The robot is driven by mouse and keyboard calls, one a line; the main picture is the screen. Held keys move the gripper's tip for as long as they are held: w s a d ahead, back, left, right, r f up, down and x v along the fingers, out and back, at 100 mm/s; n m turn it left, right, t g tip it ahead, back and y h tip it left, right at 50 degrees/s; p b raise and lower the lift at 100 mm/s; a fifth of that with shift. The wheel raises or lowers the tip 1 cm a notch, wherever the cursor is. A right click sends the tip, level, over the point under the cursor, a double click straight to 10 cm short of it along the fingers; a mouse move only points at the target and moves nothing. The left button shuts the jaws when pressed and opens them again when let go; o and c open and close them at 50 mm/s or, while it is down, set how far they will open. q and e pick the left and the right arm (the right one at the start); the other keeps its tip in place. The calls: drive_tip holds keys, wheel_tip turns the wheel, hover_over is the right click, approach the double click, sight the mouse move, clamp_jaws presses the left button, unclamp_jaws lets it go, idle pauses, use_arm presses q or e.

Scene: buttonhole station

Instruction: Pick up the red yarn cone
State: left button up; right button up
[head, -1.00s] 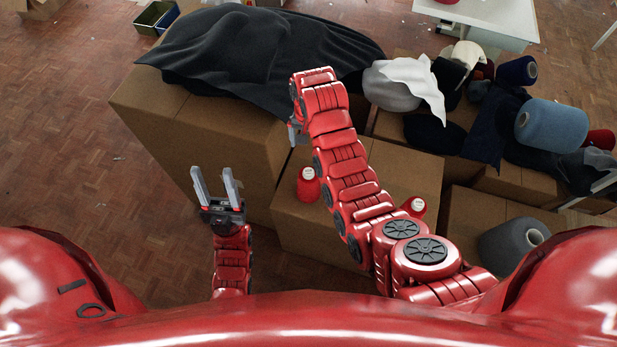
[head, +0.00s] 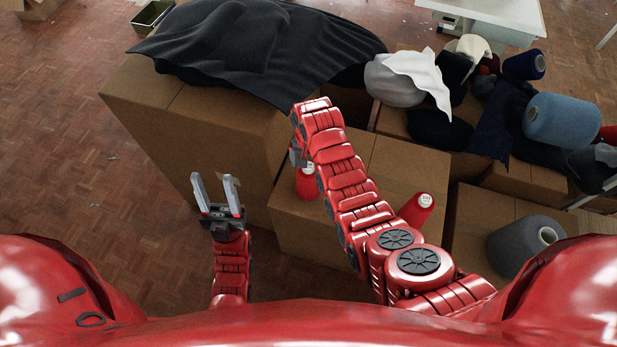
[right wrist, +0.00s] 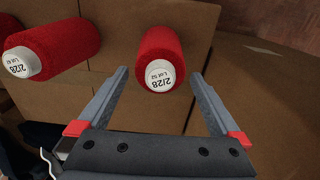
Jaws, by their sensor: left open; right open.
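One red cone (head: 307,184) is near the box's left side, partly hidden by my right arm. In the right wrist view this cone (right wrist: 162,52) lies between and just ahead of the open fingers, apart from both. My right gripper (head: 297,156) is open above the first cone, mostly hidden in the head view. My left gripper (head: 212,182) is open and empty.
A taller box (head: 190,135) under a dark cloth (head: 250,50) stands behind and left. Blue (head: 560,120), grey (head: 525,245) and other cones with cloths fill boxes at the right. Open floor (head: 60,170) lies left.

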drive_tip(key=shift+f, duration=0.85)
clamp_jaws()
